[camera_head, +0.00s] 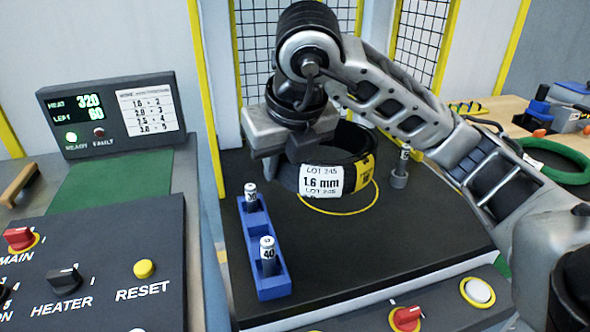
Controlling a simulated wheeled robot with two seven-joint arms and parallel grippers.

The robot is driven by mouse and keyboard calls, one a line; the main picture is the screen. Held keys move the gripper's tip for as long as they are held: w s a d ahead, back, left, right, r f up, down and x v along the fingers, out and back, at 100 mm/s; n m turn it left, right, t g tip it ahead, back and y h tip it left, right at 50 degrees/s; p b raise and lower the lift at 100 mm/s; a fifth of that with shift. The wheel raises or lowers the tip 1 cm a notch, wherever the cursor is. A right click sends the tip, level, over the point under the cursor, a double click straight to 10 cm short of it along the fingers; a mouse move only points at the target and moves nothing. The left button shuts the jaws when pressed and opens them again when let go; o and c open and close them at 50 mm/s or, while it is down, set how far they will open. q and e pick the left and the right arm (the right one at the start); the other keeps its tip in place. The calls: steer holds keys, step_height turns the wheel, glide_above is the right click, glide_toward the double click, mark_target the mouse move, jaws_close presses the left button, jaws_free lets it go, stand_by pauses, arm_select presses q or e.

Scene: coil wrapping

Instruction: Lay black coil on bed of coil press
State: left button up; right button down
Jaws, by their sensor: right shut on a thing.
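The black coil (341,178) carries a white label reading LOT 245, 1.6 mm, and a yellow marking at its right side. It is over the yellow ring outline on the dark press bed (350,260); I cannot tell whether it touches the bed. My right gripper (275,150) points down at the coil's left edge and is shut on it. The arm and gripper hide part of the coil's back and left rim. My left gripper is not in view.
A blue holder (262,245) with two small labelled cylinders stands on the bed's left. Another small cylinder (400,168) stands right of the coil. A control panel (90,265) is at left. A green coil (553,160) lies on the wooden table at right. Yellow-edged mesh guards rise behind.

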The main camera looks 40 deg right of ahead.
steer(key=w+d+f+b, duration=0.2)
steer(key=w+d+f, duration=0.15)
steer(key=d, duration=0.25)
glide_above(309, 199)
steer(key=f, duration=0.4)
steer(key=shift+s+a+f, duration=0.15)
steer(key=shift+a, duration=0.15)
steer(key=shift+w+d+f, duration=0.15)
steer(key=shift+d+f, duration=0.05)
steer(key=shift+f, duration=0.85)
steer(key=shift+w+d+f, duration=0.1)
steer(key=shift+d+f, duration=0.05)
steer(key=shift+f, duration=0.85)
steer(key=c, duration=1.5)
jaws_free()
steer(key=shift+f, duration=0.2)
steer(key=shift+c, duration=0.2)
steer(key=shift+o, duration=1.2)
steer(key=shift+s, duration=0.1)
steer(key=shift+r, duration=0.1)
steer(key=p+v, duration=0.1)
steer(key=v, duration=1.1)
